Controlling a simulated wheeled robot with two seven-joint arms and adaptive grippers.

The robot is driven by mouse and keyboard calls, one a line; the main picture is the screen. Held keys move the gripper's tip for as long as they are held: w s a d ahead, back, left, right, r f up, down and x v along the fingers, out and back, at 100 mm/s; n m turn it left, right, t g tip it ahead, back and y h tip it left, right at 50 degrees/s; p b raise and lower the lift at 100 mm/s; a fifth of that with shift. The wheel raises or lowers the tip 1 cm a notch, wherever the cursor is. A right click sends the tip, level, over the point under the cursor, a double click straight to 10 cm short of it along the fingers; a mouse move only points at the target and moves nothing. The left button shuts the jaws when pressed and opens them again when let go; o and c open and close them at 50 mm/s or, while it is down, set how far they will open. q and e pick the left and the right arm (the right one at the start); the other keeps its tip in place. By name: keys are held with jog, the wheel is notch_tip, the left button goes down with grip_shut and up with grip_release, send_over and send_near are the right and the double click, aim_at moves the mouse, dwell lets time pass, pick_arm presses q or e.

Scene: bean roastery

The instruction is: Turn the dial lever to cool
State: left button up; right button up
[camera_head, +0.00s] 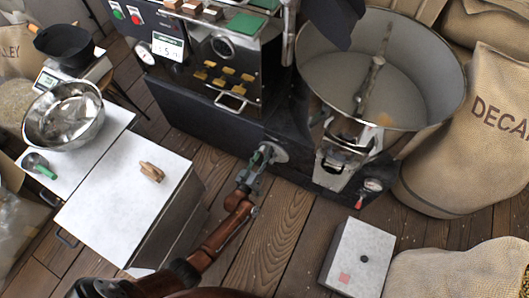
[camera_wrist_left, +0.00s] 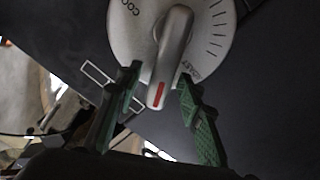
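The dial (camera_head: 276,153) is a pale round plate low on the dark front of the roaster. In the left wrist view the dial plate (camera_wrist_left: 222,38) carries tick marks on its right and letters reading "COO" at its upper left. Its grey lever (camera_wrist_left: 173,48) points down and slightly left, with a red stripe near the tip. My left gripper (camera_head: 262,157) is at the dial. In the left wrist view its green-padded fingers (camera_wrist_left: 159,75) are apart, one on each side of the lever tip, with visible gaps. My right gripper is not in view.
The roaster's cooling bin (camera_head: 430,85) stands right of the dial, with a chute (camera_head: 340,160) below it. A white-topped cabinet (camera_head: 110,205) is at the left. A white box (camera_head: 345,265) stands on the wooden floor, near sacks (camera_head: 490,130) at the right.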

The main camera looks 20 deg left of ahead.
pick_arm(q)
jog(key=shift+c, duration=0.2)
grip_shut()
dwell(0.4)
